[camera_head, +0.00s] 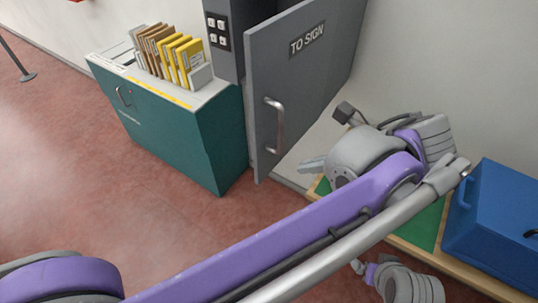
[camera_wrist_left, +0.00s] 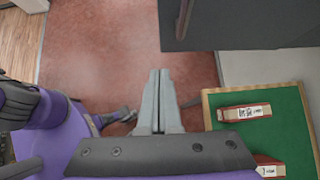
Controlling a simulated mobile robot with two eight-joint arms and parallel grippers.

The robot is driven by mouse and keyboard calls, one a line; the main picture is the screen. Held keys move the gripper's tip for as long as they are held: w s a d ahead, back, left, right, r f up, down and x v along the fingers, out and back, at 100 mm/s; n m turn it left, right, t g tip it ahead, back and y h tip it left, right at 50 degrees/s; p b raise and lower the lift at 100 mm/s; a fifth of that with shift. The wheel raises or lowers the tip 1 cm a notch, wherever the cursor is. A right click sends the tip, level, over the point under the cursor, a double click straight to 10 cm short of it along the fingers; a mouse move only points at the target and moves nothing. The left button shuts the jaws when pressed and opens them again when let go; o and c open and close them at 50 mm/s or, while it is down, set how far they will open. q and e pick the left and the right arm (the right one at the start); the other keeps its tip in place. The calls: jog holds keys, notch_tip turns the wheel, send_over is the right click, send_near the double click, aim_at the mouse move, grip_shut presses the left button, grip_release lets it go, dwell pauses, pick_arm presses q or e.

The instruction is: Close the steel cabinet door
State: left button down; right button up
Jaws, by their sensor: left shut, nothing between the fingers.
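The steel cabinet door (camera_head: 305,85) is grey, with a "TO SIGN" label and a bar handle (camera_head: 275,125). It stands ajar, its handle edge out from the dark cabinet body (camera_head: 222,40). In the left wrist view the door (camera_wrist_left: 245,25) is a dark panel at the top with its handle (camera_wrist_left: 185,17). My left gripper (camera_head: 312,164) is shut and empty, to the right of the door's handle side and apart from it. Its closed fingers (camera_wrist_left: 158,98) point towards the door. My right gripper (camera_head: 362,268) shows small at the lower right; its jaw state is unclear.
A teal cabinet (camera_head: 170,130) with upright yellow and brown folders stands left of the door. A green mat (camera_wrist_left: 285,130) with red boxes (camera_wrist_left: 245,112) lies on a wood-edged counter at right. A blue case (camera_head: 500,215) is at far right. Red floor in front is open.

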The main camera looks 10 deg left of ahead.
pick_arm(q)
send_near(258, 162)
jog(key=shift+m, duration=0.3)
jog(key=x, duration=0.2)
jog(key=p+x, duration=0.1)
jog(key=x, duration=0.2)
jog(key=shift+s+d+f, duration=0.2)
jog(key=shift+d+f, duration=0.05)
jog(key=shift+d, duration=0.05)
jog(key=shift+w+a+f, duration=0.1)
jog(key=shift+w+a, duration=0.2)
jog(key=shift+a, duration=0.25)
